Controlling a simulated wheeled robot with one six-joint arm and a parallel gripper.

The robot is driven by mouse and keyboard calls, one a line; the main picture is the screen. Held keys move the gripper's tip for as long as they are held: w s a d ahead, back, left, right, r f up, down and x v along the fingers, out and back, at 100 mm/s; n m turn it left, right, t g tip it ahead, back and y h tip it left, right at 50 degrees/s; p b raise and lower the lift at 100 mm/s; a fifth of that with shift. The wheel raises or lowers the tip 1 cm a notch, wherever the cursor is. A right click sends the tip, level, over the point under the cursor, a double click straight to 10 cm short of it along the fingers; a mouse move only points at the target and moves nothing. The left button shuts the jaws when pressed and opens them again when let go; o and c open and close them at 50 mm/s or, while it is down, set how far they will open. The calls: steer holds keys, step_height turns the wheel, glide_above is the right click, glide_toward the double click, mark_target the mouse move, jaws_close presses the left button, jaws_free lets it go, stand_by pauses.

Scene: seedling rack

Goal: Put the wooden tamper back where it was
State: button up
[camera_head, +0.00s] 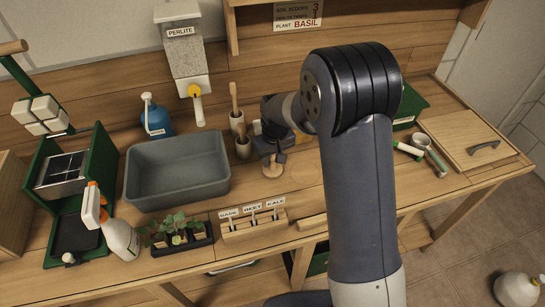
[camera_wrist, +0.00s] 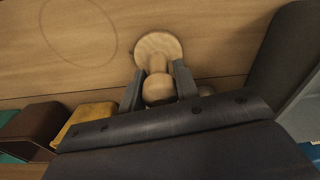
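The wooden tamper (camera_wrist: 158,45) has a pale round foot and a rounded knob handle. In the wrist view the two fingers of my gripper (camera_wrist: 159,84) flank the knob closely on both sides and appear shut on it. In the head view the tamper (camera_head: 272,169) is upright beneath my gripper (camera_head: 272,152), right of the grey tub. I cannot tell whether its foot touches the bench. A thin circle is marked on the bench (camera_wrist: 78,30). It is empty, and the tamper is beside it, not on it.
The grey tub (camera_head: 178,178) is to the left. A label rack (camera_head: 252,229) and a seedling tray (camera_head: 181,241) are in front. Wooden tools stand in holders (camera_head: 238,122) behind. Pale tubes (camera_head: 428,150) and a board (camera_head: 470,137) lie to the right.

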steer(key=o, duration=0.5)
steer(key=shift+c, duration=0.2)
step_height(320, 180, up, 12)
steer(key=s, duration=0.1)
steer(key=shift+s+d+b, duration=0.2)
steer(key=shift+d+b, duration=0.15)
steer(key=f, duration=0.4)
steer(key=w+f, duration=0.1)
steer(key=f, duration=0.7)
steer(key=shift+w+a+f, duration=0.15)
steer(key=shift+a+f, duration=0.2)
step_height(320, 180, up, 3)
steer(key=shift+f+p, duration=0.1)
steer(key=shift+p, duration=0.25)
steer(key=shift+r, duration=0.55)
steer(key=shift+f, duration=0.15)
